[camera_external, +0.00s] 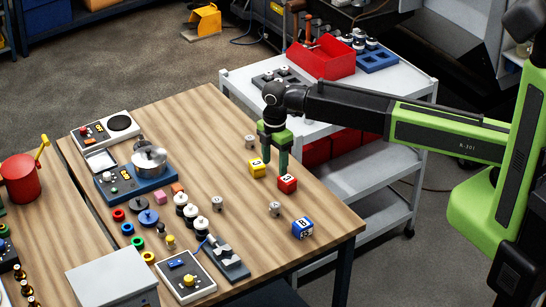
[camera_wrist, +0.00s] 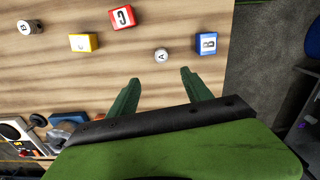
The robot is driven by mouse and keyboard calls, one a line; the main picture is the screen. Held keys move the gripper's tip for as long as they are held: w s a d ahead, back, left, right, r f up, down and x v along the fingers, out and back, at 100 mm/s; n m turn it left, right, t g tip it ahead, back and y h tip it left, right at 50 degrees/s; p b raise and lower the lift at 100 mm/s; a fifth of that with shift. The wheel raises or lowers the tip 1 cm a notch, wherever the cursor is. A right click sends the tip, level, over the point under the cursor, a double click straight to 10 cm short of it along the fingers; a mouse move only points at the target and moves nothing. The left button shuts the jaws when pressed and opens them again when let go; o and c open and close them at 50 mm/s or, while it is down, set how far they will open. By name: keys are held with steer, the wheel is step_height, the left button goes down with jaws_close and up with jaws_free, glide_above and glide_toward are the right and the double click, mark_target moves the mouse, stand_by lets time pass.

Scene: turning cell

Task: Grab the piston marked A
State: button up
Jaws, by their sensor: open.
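The piston marked A (camera_wrist: 161,55) is a small silver cylinder on the wooden table. In the wrist view it shows just past the fingertips, nearly in line with the gap between them. In the external view it appears to be the silver piston (camera_external: 274,209) between the red and blue cubes. My gripper (camera_external: 275,173) is open and empty, above the table near the yellow and red cubes. Its two green fingers (camera_wrist: 160,76) point toward the piston in the wrist view. Another silver piston (camera_wrist: 30,26), marked B, stands at the upper left of the wrist view.
The yellow cube (camera_external: 257,167), red cube (camera_external: 287,183) marked C and blue cube (camera_external: 302,228) marked B stand nearby. A third small silver piston (camera_external: 217,204) stands farther left. Rings, black-and-white parts and a pot (camera_external: 150,158) crowd the table's left side. A grey cart (camera_external: 225,85) stands behind.

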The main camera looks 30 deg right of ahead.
steer(key=b, duration=1.2)
glide_toward(275, 205)
steer(key=f, duration=0.5)
steer(key=shift+w+d+f, duration=0.1)
steer(key=shift+w+f, duration=0.1)
steer(key=shift+w, duration=0.05)
steer(key=f+b, duration=0.5)
steer(key=shift+s+f+b, duration=0.2)
steer(key=shift+b, duration=0.1)
steer(key=shift+r, duration=0.2)
jaws_close()
